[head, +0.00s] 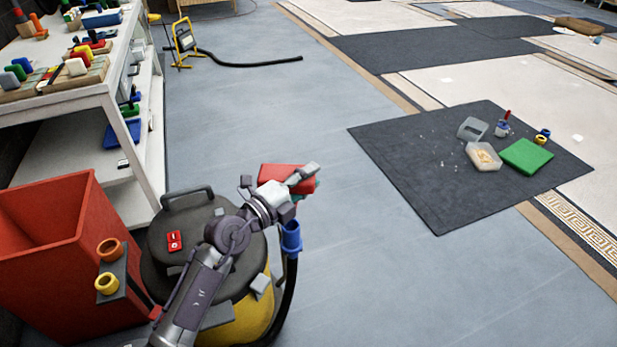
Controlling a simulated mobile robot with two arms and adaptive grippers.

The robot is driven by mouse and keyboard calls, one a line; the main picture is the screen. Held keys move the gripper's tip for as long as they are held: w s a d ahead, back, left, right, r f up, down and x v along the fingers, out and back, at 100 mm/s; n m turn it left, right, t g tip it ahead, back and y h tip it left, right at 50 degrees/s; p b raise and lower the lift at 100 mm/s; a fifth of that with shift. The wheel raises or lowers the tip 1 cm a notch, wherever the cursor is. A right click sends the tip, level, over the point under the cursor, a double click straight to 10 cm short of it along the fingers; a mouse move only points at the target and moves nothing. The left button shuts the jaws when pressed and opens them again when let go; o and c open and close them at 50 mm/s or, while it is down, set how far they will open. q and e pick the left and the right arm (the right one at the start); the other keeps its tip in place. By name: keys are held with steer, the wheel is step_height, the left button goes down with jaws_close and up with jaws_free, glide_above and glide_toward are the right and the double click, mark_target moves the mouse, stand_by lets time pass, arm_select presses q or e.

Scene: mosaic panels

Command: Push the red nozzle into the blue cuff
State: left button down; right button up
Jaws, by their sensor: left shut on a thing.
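The red nozzle (273,171) is in my left gripper (303,180), above the vacuum at the lower middle of the head view. The gripper is shut on it, and the gripper and wrist hide part of it. The blue cuff (291,236) sits upright at the top end of a black hose (288,285), just below my left wrist. The wrist covers the space between nozzle and cuff, so I cannot tell whether they touch. My right gripper is not in view.
A yellow vacuum with a dark lid (172,212) stands beside a red bin (50,255). A white shelf (150,125) holding tools and blocks is at the left. A dark mat (420,170) with tubs and a green lid (526,155) lies right. The grey floor between is clear.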

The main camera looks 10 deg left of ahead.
arm_select(q)
steer(key=shift+r+p, duration=0.1)
steer(key=shift+p, duration=0.5)
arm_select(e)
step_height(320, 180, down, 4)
arm_select(q)
steer(key=shift+f, duration=0.3)
step_height(320, 180, down, 3)
steer(key=shift+r+b, duration=0.2)
steer(key=shift+b, duration=0.7)
steer(key=shift+f+b, duration=0.6)
steer(key=shift+f, duration=0.4)
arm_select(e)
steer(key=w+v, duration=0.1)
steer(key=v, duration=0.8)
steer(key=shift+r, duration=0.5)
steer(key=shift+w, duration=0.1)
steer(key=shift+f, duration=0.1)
arm_select(q)
steer(key=shift+p, duration=0.35)
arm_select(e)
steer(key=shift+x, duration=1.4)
